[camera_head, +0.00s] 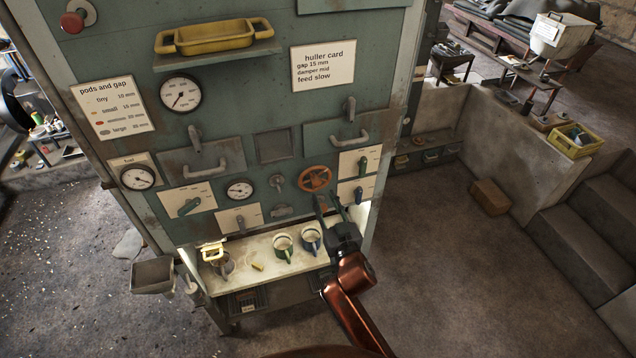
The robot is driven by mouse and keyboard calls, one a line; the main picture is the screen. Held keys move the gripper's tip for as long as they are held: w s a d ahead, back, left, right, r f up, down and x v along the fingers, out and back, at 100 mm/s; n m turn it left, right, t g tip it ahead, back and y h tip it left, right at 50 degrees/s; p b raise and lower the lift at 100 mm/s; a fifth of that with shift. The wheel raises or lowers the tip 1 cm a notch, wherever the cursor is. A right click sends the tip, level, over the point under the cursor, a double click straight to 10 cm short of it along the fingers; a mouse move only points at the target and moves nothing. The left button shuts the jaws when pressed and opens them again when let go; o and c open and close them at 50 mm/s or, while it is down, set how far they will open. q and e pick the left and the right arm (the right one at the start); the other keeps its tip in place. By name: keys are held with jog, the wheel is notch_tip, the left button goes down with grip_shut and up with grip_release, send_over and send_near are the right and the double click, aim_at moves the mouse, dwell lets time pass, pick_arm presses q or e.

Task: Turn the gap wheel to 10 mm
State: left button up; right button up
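The orange-brown spoked handwheel (315,178) sits on the front of the green machine panel, right of centre; I take it to be the gap wheel. My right gripper (328,201) is just below the wheel, its two dark fingers pointing up at the panel and apart, with nothing seen between them. I cannot tell whether a fingertip touches the rim. A "pods and gap" card (112,109) at left lists tiny with 10 mm. A "huller card" (322,65) reads gap 15 mm, damper mid, feed slow. No gap reading is legible. My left gripper is out of view.
Round gauges (180,93), lever plates (188,200) and grey handles (207,170) crowd the panel around the wheel. A shelf (262,247) below holds a green mug (284,246), a blue mug (311,239) and a metal cup (219,262).

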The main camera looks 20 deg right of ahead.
aim_at(317, 183)
jog(key=w, duration=0.7)
jog(key=shift+w+a+p, duration=0.15)
jog(key=shift+w+p, duration=0.05)
jog(key=shift+p, duration=0.2)
jog(key=shift+c, duration=0.7)
grip_shut()
